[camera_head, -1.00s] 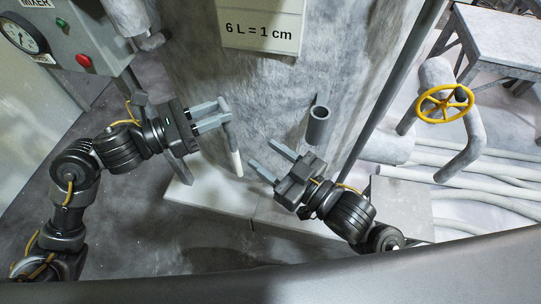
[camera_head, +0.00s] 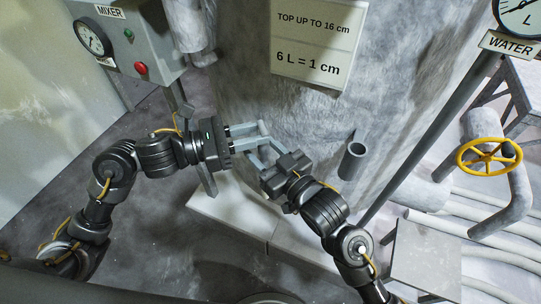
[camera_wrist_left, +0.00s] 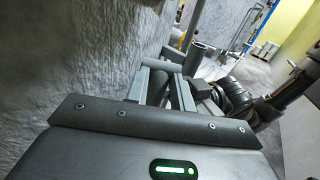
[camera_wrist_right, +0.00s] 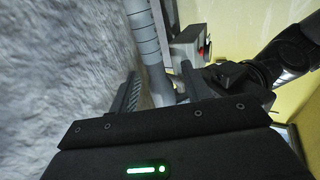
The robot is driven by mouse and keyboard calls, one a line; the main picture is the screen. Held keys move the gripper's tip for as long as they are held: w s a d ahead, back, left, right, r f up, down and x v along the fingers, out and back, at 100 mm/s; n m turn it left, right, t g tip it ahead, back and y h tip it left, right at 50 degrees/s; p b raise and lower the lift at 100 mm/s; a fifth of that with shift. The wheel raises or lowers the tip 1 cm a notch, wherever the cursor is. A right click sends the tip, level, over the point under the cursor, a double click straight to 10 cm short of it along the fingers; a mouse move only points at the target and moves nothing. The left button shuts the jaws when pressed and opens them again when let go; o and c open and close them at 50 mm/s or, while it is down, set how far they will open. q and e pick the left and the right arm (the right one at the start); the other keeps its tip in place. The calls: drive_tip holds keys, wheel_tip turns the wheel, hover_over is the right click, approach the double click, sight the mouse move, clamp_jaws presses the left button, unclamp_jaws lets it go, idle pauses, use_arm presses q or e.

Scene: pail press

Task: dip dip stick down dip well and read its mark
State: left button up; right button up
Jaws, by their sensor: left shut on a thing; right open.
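My left gripper (camera_head: 268,135) is shut on the grey handle of the dip stick (camera_head: 262,128), in front of the tank. In the left wrist view the handle (camera_wrist_left: 160,65) crosses between the fingers. The stick's lower part is mostly hidden behind my right gripper. My right gripper (camera_head: 262,151) is open, its fingertips close below the left one's; I cannot tell whether they touch the stick. The dip well (camera_head: 353,160), a short grey open tube on the tank's side, stands to the right of both grippers. It also shows in the left wrist view (camera_wrist_left: 200,55).
A sign (camera_head: 316,45) on the tank (camera_head: 400,85) reads "TOP UP TO 16 cm" and "6 L = 1 cm". The mixer box (camera_head: 130,40) with a red button is at upper left. A yellow valve wheel (camera_head: 489,157) and a water gauge (camera_head: 520,15) are at right.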

clamp_jaws()
use_arm(q)
drive_tip(key=o, duration=1)
